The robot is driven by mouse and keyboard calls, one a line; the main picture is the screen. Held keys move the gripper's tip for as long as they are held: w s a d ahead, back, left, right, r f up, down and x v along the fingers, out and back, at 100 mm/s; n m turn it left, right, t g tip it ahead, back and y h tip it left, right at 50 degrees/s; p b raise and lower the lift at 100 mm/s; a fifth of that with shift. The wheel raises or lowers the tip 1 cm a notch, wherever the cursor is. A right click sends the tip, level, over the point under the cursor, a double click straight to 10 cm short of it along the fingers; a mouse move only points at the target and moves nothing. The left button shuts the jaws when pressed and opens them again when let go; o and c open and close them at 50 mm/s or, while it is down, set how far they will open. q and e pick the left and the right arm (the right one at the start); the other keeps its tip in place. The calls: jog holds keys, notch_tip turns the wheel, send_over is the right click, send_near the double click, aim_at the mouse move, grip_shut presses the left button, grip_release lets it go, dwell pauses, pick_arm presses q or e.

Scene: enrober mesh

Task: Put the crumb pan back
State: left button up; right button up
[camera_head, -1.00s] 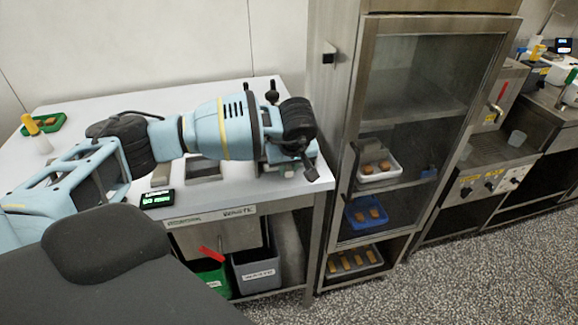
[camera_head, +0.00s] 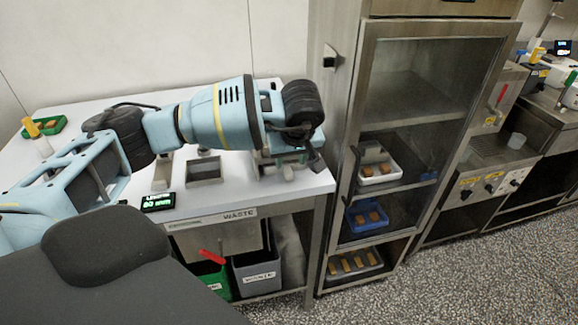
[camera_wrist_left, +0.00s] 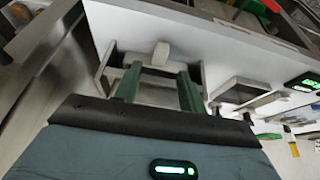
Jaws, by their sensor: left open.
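My left gripper (camera_head: 288,165) is over the right end of the white worktable (camera_head: 100,98), pointing down, its tips partly hidden by the wrist in the head view. In the left wrist view its two green fingers (camera_wrist_left: 158,74) are apart, with nothing clearly held between them. Just beyond the tips is a pale block-like grip (camera_wrist_left: 160,53) on a metal-sided piece (camera_wrist_left: 106,62); this may be the crumb pan, but I cannot tell for sure. I cannot tell whether the fingers touch it. A square metal frame (camera_head: 204,183) sits on the table left of the gripper. My right gripper is out of view.
A metal cabinet with a glass door (camera_head: 410,75) stands right of the table, holding a white tray (camera_head: 380,178), a blue tray (camera_head: 366,226) and a lower tray. Waste bins (camera_head: 258,277) are under the table. A small display (camera_head: 158,202) is at the front edge.

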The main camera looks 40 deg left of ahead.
pick_arm(q)
jog(key=v, duration=0.6)
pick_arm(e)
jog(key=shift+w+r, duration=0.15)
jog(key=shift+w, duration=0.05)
pick_arm(q)
jog(key=shift+s+d+r, duration=0.1)
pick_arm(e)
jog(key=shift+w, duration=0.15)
